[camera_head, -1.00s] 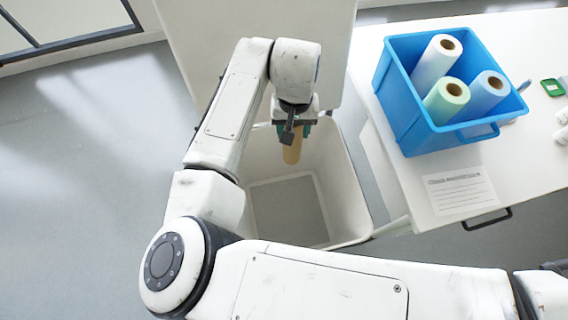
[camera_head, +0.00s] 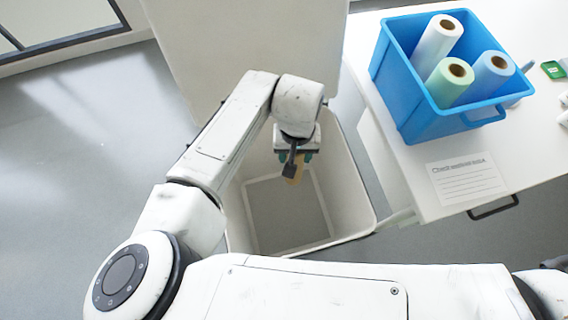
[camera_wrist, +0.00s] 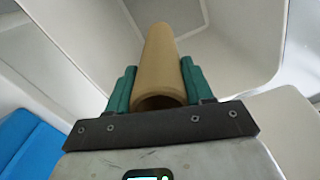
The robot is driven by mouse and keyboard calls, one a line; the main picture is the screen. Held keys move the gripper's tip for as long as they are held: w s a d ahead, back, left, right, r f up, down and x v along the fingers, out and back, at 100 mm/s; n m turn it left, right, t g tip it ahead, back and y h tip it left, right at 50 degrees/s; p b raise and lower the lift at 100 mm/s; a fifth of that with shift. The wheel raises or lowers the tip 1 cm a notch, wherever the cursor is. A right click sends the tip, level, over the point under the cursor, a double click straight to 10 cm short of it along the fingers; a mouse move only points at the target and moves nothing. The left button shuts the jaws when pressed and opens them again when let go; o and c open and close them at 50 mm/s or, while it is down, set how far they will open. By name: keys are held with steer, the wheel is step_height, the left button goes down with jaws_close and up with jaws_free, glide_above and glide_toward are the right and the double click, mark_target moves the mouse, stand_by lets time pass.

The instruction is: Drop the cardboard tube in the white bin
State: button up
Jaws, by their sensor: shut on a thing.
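The cardboard tube (camera_wrist: 161,62) is a plain tan roll, held between the green fingers of my gripper (camera_wrist: 158,88) in the wrist view. In the head view only a short part of the tube (camera_head: 296,178) shows below my gripper (camera_head: 294,160); the rest is hidden. The white bin (camera_head: 357,212) stands open on the floor with its tall lid (camera_head: 250,40) raised behind it. In the head view, my gripper and the tube appear over the bin's opening. The bin's pale walls (camera_wrist: 235,45) fill the space beyond the tube in the wrist view.
A white table (camera_head: 410,170) stands right of the bin. On it are a blue crate (camera_head: 405,105) with several coloured rolls, a printed sheet (camera_head: 465,178) and a green item (camera_head: 553,69). Grey floor (camera_head: 70,150) is clear at left.

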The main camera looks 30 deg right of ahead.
steer(key=shift+f, duration=0.3)
steer(key=o, duration=1.4)
steer(key=shift+c, duration=0.2)
step_height(320, 180, up, 11)
steer(key=shift+f, duration=0.1)
